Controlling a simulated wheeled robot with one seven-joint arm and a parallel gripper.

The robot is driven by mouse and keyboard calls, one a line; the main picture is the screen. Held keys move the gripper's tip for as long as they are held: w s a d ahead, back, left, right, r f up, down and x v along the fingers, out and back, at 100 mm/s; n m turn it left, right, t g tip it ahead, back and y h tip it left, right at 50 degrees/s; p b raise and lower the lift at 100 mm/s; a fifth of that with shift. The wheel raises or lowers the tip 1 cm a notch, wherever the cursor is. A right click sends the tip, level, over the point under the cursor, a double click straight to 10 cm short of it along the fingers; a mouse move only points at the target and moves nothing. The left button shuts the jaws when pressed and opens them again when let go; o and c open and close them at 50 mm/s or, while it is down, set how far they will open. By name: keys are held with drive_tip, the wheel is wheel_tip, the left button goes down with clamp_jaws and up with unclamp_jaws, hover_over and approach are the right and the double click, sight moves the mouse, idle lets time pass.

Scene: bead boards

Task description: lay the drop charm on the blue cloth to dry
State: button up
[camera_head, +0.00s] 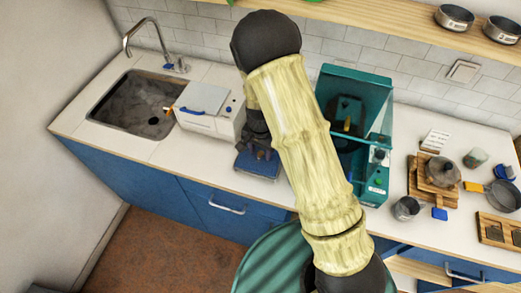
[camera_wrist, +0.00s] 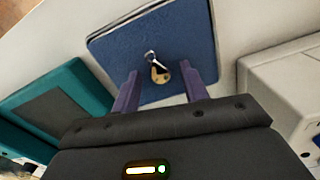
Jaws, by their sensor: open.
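The blue cloth (camera_wrist: 115,48) lies flat on the pale counter in the wrist view. It also shows in the head view (camera_head: 254,169), partly behind my gripper. The drop charm (camera_wrist: 160,74), a small gold piece with a silvery loop at its upper end, appears to lie on the cloth near its middle. My gripper (camera_wrist: 159,75) is open, with its two purple fingers apart on either side of the charm in the picture. Neither finger appears to touch the charm. In the head view the charm cannot be made out, and my arm covers part of the area.
A teal open-fronted machine (camera_head: 376,185) stands right of the cloth, and a white box-shaped appliance (camera_head: 212,122) stands left. A sink (camera_head: 133,103) is farther left. Pots, boards and a metal cup (camera_head: 406,208) crowd the right counter. Bare counter borders the cloth.

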sight(261, 153)
wheel_tip(261, 153, up, 12)
drive_tip(key=b, duration=0.1)
drive_tip(key=shift+b, duration=0.4)
idle(0.8)
